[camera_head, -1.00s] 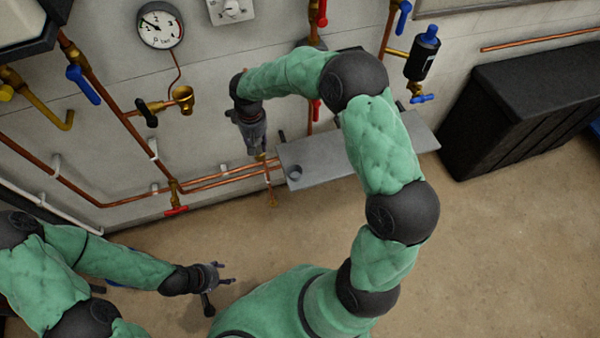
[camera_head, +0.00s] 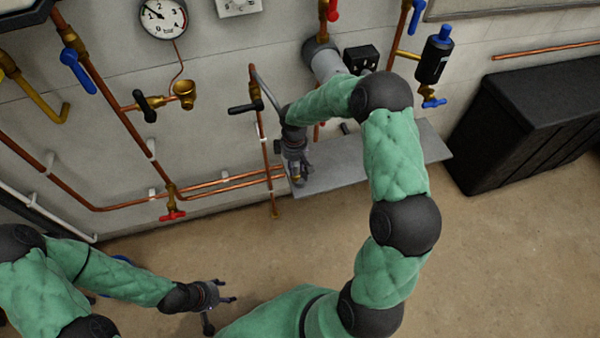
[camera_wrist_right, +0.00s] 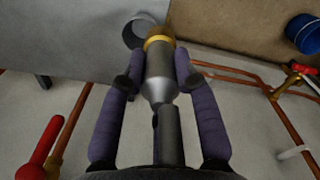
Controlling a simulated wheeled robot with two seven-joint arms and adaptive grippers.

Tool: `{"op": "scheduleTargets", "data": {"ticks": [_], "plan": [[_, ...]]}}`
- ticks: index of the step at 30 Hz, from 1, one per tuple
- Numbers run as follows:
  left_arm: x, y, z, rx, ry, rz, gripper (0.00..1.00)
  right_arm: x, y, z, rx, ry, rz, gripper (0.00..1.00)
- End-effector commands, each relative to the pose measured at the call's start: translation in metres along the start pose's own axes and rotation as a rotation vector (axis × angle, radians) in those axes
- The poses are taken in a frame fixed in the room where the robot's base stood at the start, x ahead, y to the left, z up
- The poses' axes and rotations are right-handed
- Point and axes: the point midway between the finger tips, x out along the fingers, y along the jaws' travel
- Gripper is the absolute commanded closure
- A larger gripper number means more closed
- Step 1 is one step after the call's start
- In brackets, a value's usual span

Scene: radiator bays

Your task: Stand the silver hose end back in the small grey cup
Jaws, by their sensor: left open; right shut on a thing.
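The silver hose end (camera_wrist_right: 160,75) with a brass collar is between the fingers of my right gripper (camera_head: 298,174), which is shut on it. In the right wrist view it points away from me, toward the small grey cup (camera_wrist_right: 131,36). Its brass collar overlaps the cup's right side in that view; I cannot tell whether they touch. The cup stands on a grey shelf (camera_head: 350,172) and is hidden behind my right gripper in the head view. My left gripper (camera_head: 229,291) is open and empty, low above the floor, well away from the shelf.
Copper pipes (camera_head: 110,207) run along the wall, with a red valve handle (camera_head: 173,215) and a black-handled valve (camera_head: 246,108) left of the shelf. A large black box (camera_head: 525,115) stands right of it. A blue container (camera_wrist_right: 303,33) shows in the wrist view.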

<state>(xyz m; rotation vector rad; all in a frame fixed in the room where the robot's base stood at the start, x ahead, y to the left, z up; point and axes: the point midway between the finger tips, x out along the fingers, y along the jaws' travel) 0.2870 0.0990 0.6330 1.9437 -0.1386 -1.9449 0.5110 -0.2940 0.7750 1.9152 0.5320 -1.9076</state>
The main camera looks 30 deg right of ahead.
Motion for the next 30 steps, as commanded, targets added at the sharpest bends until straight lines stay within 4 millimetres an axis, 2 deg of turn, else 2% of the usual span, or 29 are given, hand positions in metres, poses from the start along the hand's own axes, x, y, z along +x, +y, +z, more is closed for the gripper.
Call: {"op": "scheduleTargets", "data": {"ticks": [1,4,14,21,30], "plan": [[0.007,-0.002,0.0,0.0,0.0,0.0,0.44,0.015,0.007,0.001,0.002,-0.003,-0.003,1.0],[0.012,-0.004,0.0,0.0,0.0,0.0,0.44,0.029,0.019,0.0,0.001,-0.003,-0.002,1.0],[0.018,-0.006,-0.001,0.0,0.0,0.0,0.44,0.046,0.035,-0.001,0.0,-0.002,-0.001,1.0],[0.036,-0.013,-0.001,0.0,0.0,0.0,0.44,0.079,0.039,-0.002,-0.001,-0.002,-0.002,1.0],[0.036,-0.013,-0.001,0.0,0.0,0.0,0.44,0.08,0.039,-0.002,0.0,-0.001,-0.001,1.0]]}}
